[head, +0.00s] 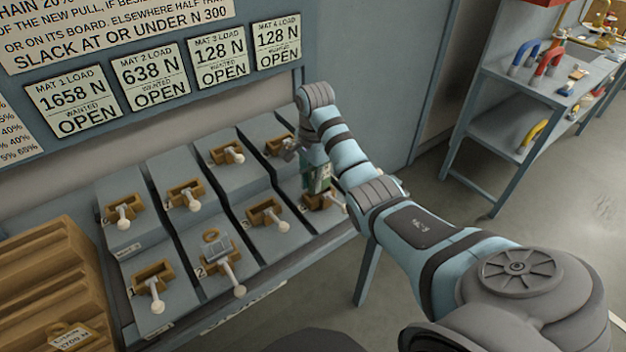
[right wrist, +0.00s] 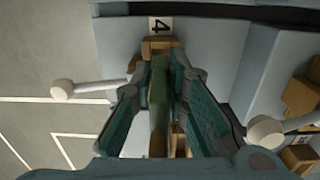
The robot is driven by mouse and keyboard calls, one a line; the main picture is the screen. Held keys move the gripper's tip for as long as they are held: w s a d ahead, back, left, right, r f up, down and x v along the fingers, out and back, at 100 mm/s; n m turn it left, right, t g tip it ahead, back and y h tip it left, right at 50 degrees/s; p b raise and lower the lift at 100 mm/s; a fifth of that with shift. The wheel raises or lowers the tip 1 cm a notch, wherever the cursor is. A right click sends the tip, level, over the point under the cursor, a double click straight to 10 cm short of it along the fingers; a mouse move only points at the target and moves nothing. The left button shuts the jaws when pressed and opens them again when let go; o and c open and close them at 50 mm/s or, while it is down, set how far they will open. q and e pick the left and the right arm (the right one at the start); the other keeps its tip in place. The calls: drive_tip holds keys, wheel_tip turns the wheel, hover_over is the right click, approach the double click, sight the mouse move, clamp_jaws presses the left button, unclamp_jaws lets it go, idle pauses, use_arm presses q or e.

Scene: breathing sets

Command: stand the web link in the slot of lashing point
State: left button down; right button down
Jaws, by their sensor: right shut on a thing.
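My right gripper (right wrist: 160,100) is shut on a flat green piece, which looks like the web link (right wrist: 158,95). It holds the link upright at the wooden lashing point (right wrist: 156,46) by the plate marked 4. In the head view the green link (head: 319,178) stands over the wooden lashing point (head: 316,202) at the right end of the front row. The link's lower end is hidden, so I cannot tell whether it is in the slot. My left gripper is not in view.
Several other wooden lashing points with white-knobbed levers (head: 267,217) stand on grey blocks. The one marked 2 carries a grey piece with a ring (head: 216,247). A wooden crate (head: 45,285) is at left; a shelf (head: 510,130) with coloured magnets is at right.

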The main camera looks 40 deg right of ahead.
drive_tip(key=shift+f, duration=0.2)
drive_tip(key=shift+f+b, duration=0.35)
drive_tip(key=shift+b, duration=0.1)
drive_tip(key=shift+f+b, duration=0.45)
drive_tip(key=shift+f, duration=0.05)
drive_tip(key=shift+r+p, duration=0.7)
drive_tip(key=shift+r, duration=0.05)
drive_tip(key=shift+f+b, duration=1)
drive_tip(key=shift+f, duration=0.05)
idle(0.7)
drive_tip(key=c, duration=1.5)
unclamp_jaws()
drive_tip(key=shift+r, duration=0.1)
